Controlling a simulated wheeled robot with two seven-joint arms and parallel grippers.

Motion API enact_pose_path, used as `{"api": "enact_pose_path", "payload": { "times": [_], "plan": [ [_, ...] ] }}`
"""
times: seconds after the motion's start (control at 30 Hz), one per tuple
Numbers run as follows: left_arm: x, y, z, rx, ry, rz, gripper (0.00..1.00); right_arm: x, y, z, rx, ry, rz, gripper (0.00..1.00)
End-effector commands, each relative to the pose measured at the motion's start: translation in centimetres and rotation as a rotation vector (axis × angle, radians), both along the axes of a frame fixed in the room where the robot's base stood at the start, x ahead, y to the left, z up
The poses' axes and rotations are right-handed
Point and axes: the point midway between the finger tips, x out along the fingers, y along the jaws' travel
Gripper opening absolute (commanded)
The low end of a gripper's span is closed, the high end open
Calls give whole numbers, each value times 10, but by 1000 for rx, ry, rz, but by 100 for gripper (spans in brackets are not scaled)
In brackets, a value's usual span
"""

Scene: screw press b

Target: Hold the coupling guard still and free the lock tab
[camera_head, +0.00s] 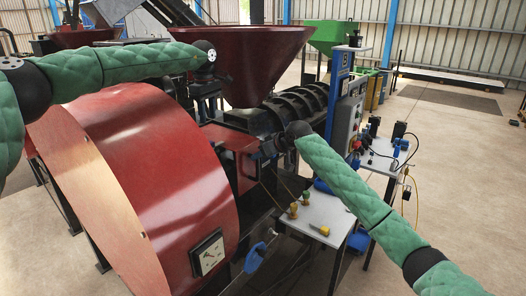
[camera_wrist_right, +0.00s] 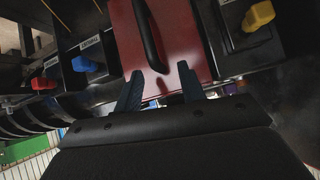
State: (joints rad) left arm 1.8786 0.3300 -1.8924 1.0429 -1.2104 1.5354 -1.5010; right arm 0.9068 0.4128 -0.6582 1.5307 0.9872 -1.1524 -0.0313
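The coupling guard is a red box (camera_head: 232,145) on the black machine frame. In the right wrist view its red face (camera_wrist_right: 180,45) carries a black bar handle (camera_wrist_right: 149,35). My right gripper (camera_wrist_right: 159,80) has its two fingers apart near the handle's lower end; contact is unclear. In the head view the right gripper (camera_head: 268,152) is at the guard's right side. My left gripper (camera_head: 208,92) points down above and behind the red drum, its fingers too small to read. A blue tab (camera_wrist_right: 84,64), a red tab (camera_wrist_right: 43,83) and a yellow tab (camera_wrist_right: 258,15) flank the guard; which one is the lock tab is unclear.
A red hopper (camera_head: 250,62) rises behind the guard. A small table (camera_head: 325,212) with yellow-knobbed items and a control post (camera_head: 345,110) stand at right.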

Motion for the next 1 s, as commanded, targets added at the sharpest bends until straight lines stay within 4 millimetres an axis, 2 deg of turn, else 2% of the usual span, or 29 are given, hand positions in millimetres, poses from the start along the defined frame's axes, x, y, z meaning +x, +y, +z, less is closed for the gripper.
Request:
{"api": "enact_pose_path", "payload": {
  "times": [0.03,0.07,0.2,0.5,0.77,1.0],
  "plan": [
    [0,0,0,0,0,0,36,2,3,15,-21,1,10,40],
    [0,0,0,0,0,0,36,3,5,20,-36,9,15,40],
    [0,0,0,0,0,0,36,3,12,30,-126,82,22,40],
    [0,0,0,0,0,0,36,-2,3,20,-323,271,-36,40],
    [0,0,0,0,0,0,36,-3,-3,16,-385,326,-65,40],
    [0,0,0,0,0,0,36,5,2,-9,-386,329,-65,40]
  ]
}}
